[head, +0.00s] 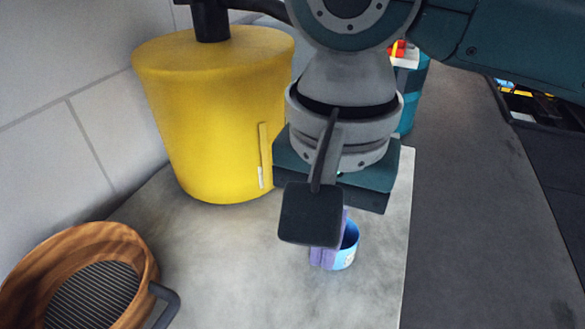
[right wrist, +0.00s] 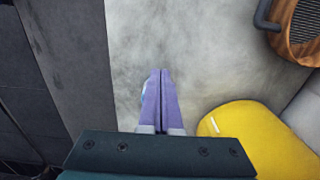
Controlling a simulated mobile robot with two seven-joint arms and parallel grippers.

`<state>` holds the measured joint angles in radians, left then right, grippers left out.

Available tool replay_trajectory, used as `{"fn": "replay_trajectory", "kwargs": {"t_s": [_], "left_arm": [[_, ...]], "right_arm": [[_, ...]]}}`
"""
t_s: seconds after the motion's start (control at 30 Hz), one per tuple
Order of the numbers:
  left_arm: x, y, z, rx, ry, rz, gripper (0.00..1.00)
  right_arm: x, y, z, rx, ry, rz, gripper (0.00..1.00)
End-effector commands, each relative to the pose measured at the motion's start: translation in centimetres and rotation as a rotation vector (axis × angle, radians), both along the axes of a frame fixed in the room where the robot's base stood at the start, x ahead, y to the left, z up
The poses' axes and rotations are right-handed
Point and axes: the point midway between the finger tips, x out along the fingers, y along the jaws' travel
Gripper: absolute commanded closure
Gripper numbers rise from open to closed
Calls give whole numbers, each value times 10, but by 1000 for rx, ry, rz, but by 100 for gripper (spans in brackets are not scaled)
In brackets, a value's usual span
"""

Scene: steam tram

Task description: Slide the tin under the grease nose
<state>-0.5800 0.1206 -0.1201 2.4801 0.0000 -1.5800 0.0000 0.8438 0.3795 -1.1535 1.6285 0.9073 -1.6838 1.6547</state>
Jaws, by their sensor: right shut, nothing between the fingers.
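A grease nose cannot be made out clearly. My left gripper is not in view.
The large yellow drum (head: 205,120), with a black pipe on top, stands behind. A round wooden tub (head: 125,248) with a ribbed inside and a dark handle is at the lower left. A teal striped cylinder (head: 410,95) is behind my arm. The slab's front middle is clear.

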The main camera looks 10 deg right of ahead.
Motion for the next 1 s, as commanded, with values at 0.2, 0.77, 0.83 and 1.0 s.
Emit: {"fn": "replay_trajectory", "kwargs": {"t_s": [0.2,0.77,0.83,1.0], "left_arm": [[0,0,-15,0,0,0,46],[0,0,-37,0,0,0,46],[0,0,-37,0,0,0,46],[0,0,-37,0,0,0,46]], "right_arm": [[-1,-1,-45,-3,3,1,100],[31,-21,-91,-1,-1,4,100],[33,-22,-91,-1,-1,3,100],[34,-23,-90,0,0,4,100]]}}
